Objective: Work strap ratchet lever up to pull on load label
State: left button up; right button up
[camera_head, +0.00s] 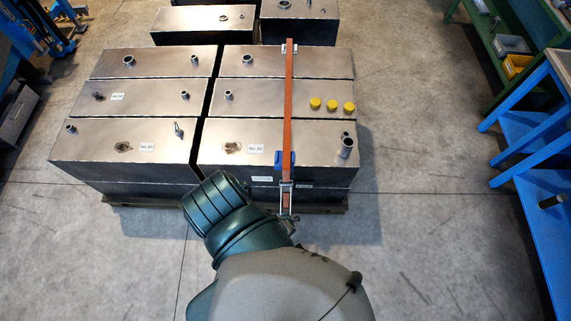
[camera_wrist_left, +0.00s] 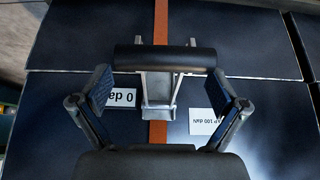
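An orange strap (camera_head: 288,95) runs over the right-hand stack of metal tanks and down its front. The ratchet (camera_head: 286,190) hangs on the front face below a blue corner protector (camera_head: 285,160). In the left wrist view the ratchet lever has a black bar handle (camera_wrist_left: 164,58) and a metal frame (camera_wrist_left: 160,90). My left gripper (camera_wrist_left: 162,88) is open, a finger on each side of the lever; contact is unclear. In the head view my arm hides most of this gripper. My right gripper is out of view.
A second tank stack (camera_head: 95,145) stands to the left, on the same pallet (camera_head: 325,207). Several yellow caps (camera_head: 332,104) sit on the right stack. A blue bench (camera_head: 535,190) and green shelving (camera_head: 490,55) stand at right. The floor between is clear.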

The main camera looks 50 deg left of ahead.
pick_arm(q)
jog(key=shift+s+d+f, duration=0.15)
jog(key=shift+s, duration=0.1)
jog(key=shift+d, duration=0.1)
jog(key=shift+d, duration=0.35)
jog(key=shift+r, duration=0.25)
jog(key=shift+s+a+r, duration=0.15)
jog(key=shift+a+r, duration=0.05)
jog(key=s+d, duration=0.7)
jog(key=d, duration=0.2)
jog(key=shift+s, duration=0.4)
